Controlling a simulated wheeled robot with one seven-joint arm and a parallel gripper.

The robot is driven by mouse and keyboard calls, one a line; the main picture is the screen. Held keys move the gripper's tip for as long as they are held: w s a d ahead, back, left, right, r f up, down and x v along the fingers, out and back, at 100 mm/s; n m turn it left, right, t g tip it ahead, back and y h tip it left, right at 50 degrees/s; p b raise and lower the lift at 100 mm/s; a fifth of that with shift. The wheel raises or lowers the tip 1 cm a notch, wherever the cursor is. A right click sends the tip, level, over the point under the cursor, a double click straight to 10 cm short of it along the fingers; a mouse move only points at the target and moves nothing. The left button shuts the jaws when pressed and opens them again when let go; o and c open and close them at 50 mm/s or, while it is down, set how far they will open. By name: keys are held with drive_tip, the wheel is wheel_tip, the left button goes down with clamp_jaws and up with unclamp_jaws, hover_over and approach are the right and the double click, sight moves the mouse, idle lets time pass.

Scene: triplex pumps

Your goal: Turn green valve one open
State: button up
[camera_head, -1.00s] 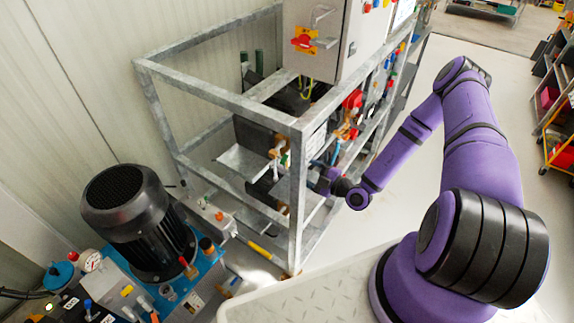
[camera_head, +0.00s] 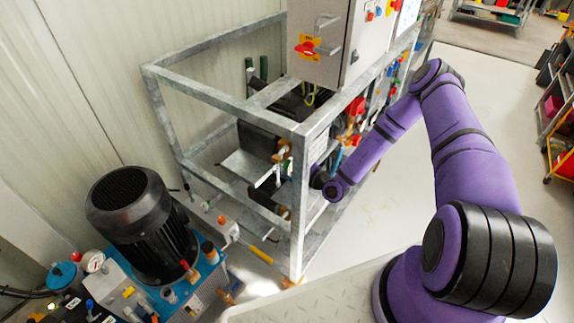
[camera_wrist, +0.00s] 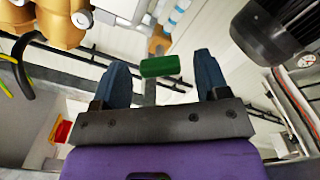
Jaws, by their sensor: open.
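A green valve handle (camera_wrist: 160,66) shows in the wrist view as a short green block. It lies between the tips of my gripper (camera_wrist: 161,59), with a visible gap to each finger. My gripper is open, with its two blue-grey fingers spread wide and nothing held. I cannot tell how deep the handle sits between the fingers. In the head view my purple arm reaches the right side of the metal frame (camera_head: 222,101), and its end is partly hidden by the front corner post. The valve this handle belongs to cannot be made out clearly there.
Brass fittings (camera_wrist: 55,20) fill the upper left of the wrist view. A black motor (camera_head: 134,215) on a blue pump unit stands at left. A grey control box (camera_head: 327,45) with a red switch sits above the frame. Open floor (camera_head: 400,200) lies right of the frame.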

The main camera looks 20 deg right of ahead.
drive_tip(key=shift+x, duration=0.95)
drive_tip(key=c, duration=0.9)
drive_tip(key=shift+n, duration=0.4)
drive_tip(key=n, duration=0.4)
drive_tip(key=shift+n, duration=2.7)
drive_tip(key=shift+f, duration=0.1)
